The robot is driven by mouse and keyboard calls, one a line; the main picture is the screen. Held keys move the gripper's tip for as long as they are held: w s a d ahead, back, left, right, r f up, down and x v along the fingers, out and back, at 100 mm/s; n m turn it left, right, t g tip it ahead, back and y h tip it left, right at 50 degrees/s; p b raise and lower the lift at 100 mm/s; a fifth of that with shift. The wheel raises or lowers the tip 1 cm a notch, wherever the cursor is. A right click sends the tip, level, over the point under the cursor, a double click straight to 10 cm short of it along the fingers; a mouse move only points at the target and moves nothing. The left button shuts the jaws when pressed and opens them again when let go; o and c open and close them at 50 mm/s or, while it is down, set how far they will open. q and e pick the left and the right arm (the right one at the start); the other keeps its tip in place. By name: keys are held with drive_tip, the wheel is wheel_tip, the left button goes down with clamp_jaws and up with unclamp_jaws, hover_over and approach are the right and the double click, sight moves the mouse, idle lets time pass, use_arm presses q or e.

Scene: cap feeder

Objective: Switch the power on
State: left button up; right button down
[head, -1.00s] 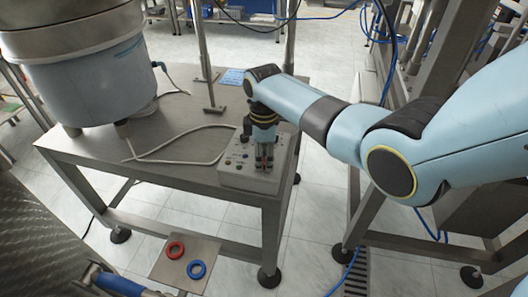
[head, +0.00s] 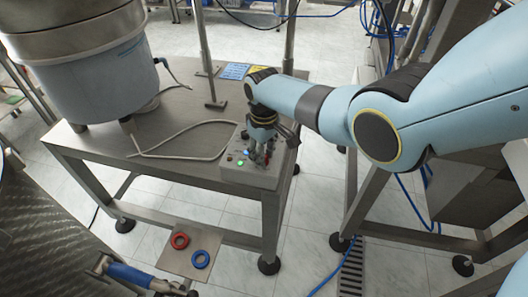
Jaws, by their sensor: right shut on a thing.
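The grey control box (head: 249,176) stands on the right front corner of the steel table. Its sloped top carries small controls, with a bright blue light (head: 247,153) and a green light (head: 240,162) showing at the left. My right gripper (head: 262,159) points down onto the box's top from above. It is shut on a small control there, which its fingers mostly hide. I cannot make out the control's exact shape or position.
A large round feeder bowl (head: 94,75) stands on the table's left. A pale cable (head: 180,157) runs across the tabletop, and a thin post on a foot stands behind. Red (head: 180,240) and blue (head: 200,259) rings lie on a low plate in front.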

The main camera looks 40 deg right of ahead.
drive_tip(key=shift+m, duration=0.3)
drive_tip(key=c, duration=1)
unclamp_jaws()
wheel_tip(320, 180, up, 12)
